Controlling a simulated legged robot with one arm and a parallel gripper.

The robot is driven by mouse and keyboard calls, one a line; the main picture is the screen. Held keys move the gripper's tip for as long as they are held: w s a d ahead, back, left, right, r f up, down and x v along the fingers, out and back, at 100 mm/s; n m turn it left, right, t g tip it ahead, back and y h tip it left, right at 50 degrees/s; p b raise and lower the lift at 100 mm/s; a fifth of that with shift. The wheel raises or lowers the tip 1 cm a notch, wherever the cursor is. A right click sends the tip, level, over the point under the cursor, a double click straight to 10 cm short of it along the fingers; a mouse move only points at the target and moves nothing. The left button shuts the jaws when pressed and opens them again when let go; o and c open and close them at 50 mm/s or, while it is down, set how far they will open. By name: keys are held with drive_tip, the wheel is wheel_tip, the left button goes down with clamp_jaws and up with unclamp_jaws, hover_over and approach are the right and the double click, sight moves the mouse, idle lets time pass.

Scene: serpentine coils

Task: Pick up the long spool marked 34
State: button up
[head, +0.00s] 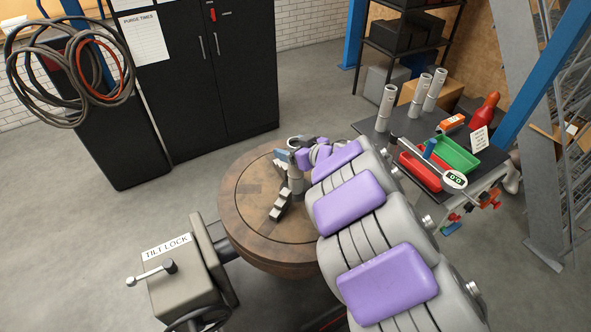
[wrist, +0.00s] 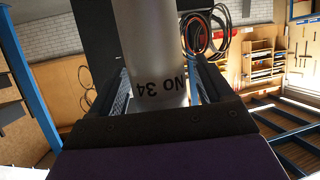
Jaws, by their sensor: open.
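The long spool marked 34 fills the middle of the wrist view as a smooth grey metal cylinder (wrist: 158,45), with "No 34" printed upside down near its lower end. In the head view a grey cylinder (head: 296,182), apparently this spool, stands at the round brown turntable (head: 245,210), partly hidden by my arm. My gripper (wrist: 162,85) is open, with one finger on each side of the spool in the wrist view. I cannot tell whether either finger touches it. In the head view my gripper (head: 300,153) is at the cylinder's upper part.
Grey stepped blocks (head: 281,205) sit beside the cylinder on the turntable. A tilt lock box (head: 178,275) with a crank stands at front left. A dark bench (head: 400,130) at right holds several upright grey cylinders, a green tray (head: 456,154) and a red tray (head: 419,171).

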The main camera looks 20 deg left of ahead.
drive_tip(key=shift+w+a+f, duration=0.1)
drive_tip(key=shift+a+f, duration=0.05)
drive_tip(key=shift+a, duration=0.05)
drive_tip(key=shift+c, duration=0.7)
clamp_jaws()
